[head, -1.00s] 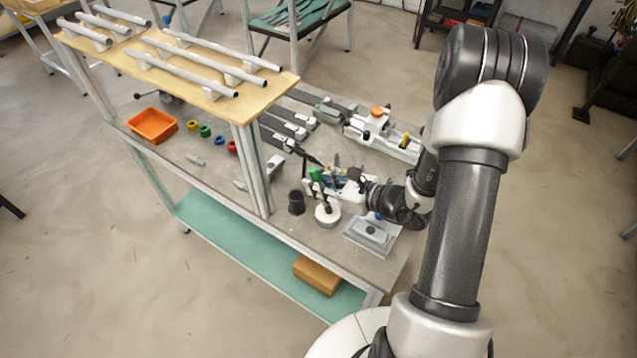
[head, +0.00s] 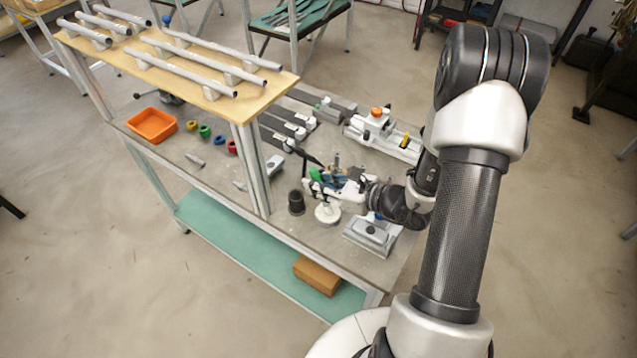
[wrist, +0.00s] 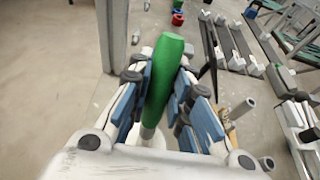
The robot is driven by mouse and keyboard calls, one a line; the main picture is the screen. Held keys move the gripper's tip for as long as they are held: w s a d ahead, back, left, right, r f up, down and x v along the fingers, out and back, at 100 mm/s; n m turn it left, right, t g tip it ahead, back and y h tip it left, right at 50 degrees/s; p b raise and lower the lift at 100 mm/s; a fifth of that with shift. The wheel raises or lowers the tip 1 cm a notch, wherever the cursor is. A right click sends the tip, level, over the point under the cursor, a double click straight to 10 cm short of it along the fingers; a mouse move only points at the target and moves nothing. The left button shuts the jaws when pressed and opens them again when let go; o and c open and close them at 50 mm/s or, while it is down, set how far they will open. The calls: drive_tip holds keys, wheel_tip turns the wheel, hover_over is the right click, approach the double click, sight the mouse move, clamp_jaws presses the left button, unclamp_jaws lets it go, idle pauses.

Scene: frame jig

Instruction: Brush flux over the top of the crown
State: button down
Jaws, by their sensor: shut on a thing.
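My gripper (head: 326,184) is shut on a green handle (wrist: 165,70), which also shows in the head view (head: 315,174). The handle stands nearly upright between the blue finger pads in the wrist view. Its lower end and any bristles are hidden behind my gripper. A white round pot (head: 327,214) stands on the bench just below my gripper in the head view. A small brownish upright part (head: 337,160) shows just behind my gripper; I cannot tell whether it is the crown. Grey tube ends (wrist: 243,107) show right of my gripper in the wrist view.
A black cup (head: 296,203) stands left of the pot. A grey block fixture (head: 371,236) sits near the bench's front edge. A white fixture (head: 383,137) lies behind. A post (head: 250,170) and shelf of tubes (head: 180,60) rise at the left.

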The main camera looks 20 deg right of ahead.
sight(316, 172)
idle(0.3)
drive_tip(key=shift+r+p, duration=2.5)
drive_tip(key=shift+r, duration=1)
drive_tip(key=shift+f, duration=0.1)
drive_tip(key=shift+a+f+b, duration=0.15)
drive_tip(key=shift+a+b, duration=0.15)
drive_tip(key=shift+b, duration=0.05)
drive_tip(key=a+n+g+y+b, duration=0.1)
drive_tip(key=a+f+n+g+y+b, duration=0.1)
drive_tip(key=a, duration=0.1)
drive_tip(key=a+n+g+y+b, duration=0.1)
drive_tip(key=shift+s+a+f+n, duration=0.3)
drive_tip(key=shift+s, duration=0.05)
